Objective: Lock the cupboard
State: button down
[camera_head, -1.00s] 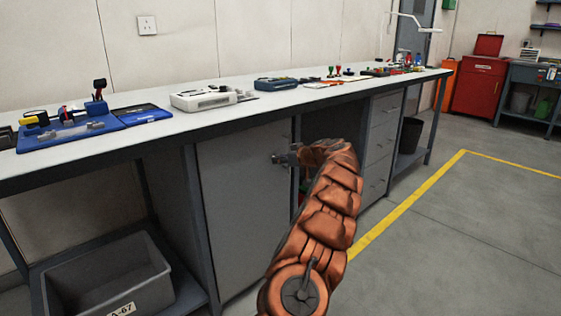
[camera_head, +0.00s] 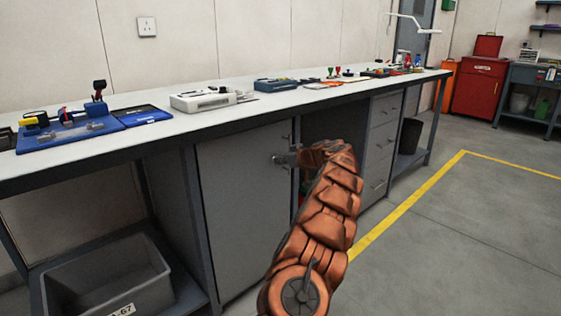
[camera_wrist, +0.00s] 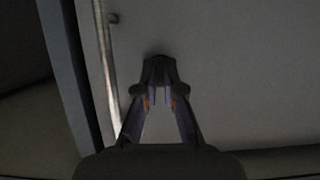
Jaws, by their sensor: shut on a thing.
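The cupboard's grey door (camera_head: 240,210) is under the workbench and looks shut, though its right edge is partly behind my arm. My gripper (camera_head: 277,159) is at the upper right of the door, against its front. In the wrist view my gripper (camera_wrist: 158,72) has its fingers converging on a small dark piece at the door (camera_wrist: 230,80), apparently the lock's key. The fingertips hide most of that piece, so I cannot tell how the key is turned. A pale upright bar handle (camera_wrist: 106,65) runs along the door just left of the fingers.
The workbench top (camera_head: 215,125) overhangs the door and carries several tools and cases. An open bay and drawers (camera_head: 381,140) are right of the door. A grey bin (camera_head: 105,285) is on the low shelf at left. The floor (camera_head: 450,240) at right is clear.

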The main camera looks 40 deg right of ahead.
jog(key=shift+w, duration=0.15)
jog(key=shift+m+p, duration=0.3)
jog(key=shift+p, duration=0.05)
jog(key=shift+d+f+m+t+y+p, duration=0.15)
jog(key=shift+m+t+y+p, duration=0.4)
jog(key=shift+m+y+p, duration=1.2)
jog(key=shift+d+f+m+t+y+p, duration=0.1)
jog(key=shift+m+t+y+p, duration=0.4)
jog(key=shift+m+p, duration=1.35)
jog(key=shift+d+f+m+t+y+p, duration=0.15)
jog(key=shift+m+t+y+p, duration=0.65)
jog(key=shift+m, duration=2)
jog(key=shift+g+y, duration=0.25)
jog(key=shift+y, duration=0.1)
jog(key=c, duration=1.3)
grip_release()
